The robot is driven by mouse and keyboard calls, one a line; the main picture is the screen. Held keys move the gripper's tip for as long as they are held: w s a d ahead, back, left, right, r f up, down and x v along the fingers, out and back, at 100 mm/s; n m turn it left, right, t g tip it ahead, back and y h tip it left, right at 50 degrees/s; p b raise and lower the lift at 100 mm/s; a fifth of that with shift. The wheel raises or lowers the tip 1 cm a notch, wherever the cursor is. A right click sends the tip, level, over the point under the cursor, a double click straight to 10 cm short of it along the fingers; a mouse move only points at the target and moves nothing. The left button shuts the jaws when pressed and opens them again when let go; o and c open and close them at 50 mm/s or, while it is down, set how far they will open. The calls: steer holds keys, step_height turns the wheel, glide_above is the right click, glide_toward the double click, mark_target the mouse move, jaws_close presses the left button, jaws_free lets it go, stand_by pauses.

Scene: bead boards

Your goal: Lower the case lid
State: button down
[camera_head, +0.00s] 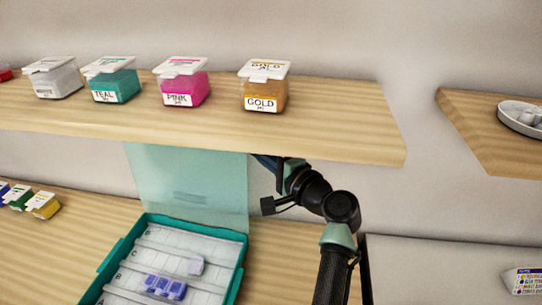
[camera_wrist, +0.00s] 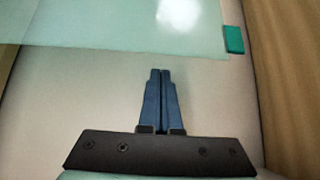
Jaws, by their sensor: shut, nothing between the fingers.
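The teal case (camera_head: 239,262) sits open on the lower surface. Its translucent lid (camera_head: 190,185) stands raised at the case's far edge, its top reaching the shelf's front edge in this view. The lid also fills the upper left of the wrist view (camera_wrist: 100,35), with a green tab (camera_wrist: 234,40) at its edge. My gripper (camera_head: 264,161) is at the lid's upper right, partly hidden under the shelf. In the wrist view its blue fingers (camera_wrist: 160,72) are together with nothing between them, pointing toward the lid's edge. I cannot tell whether they touch it.
A wooden shelf (camera_head: 350,125) runs above the lid and my gripper. It carries gold (camera_head: 265,95), pink (camera_head: 187,88), teal (camera_head: 118,86) and pale (camera_head: 60,82) bead boxes. Purple pieces (camera_head: 165,287) lie inside the case. Small boxes (camera_head: 43,206) stand at left.

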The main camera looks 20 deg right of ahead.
steer(key=s+a, duration=0.1)
steer(key=s+a+p, duration=0.1)
steer(key=shift+s+r, duration=0.15)
steer(key=shift+s, duration=0.25)
steer(key=shift+a, duration=0.1)
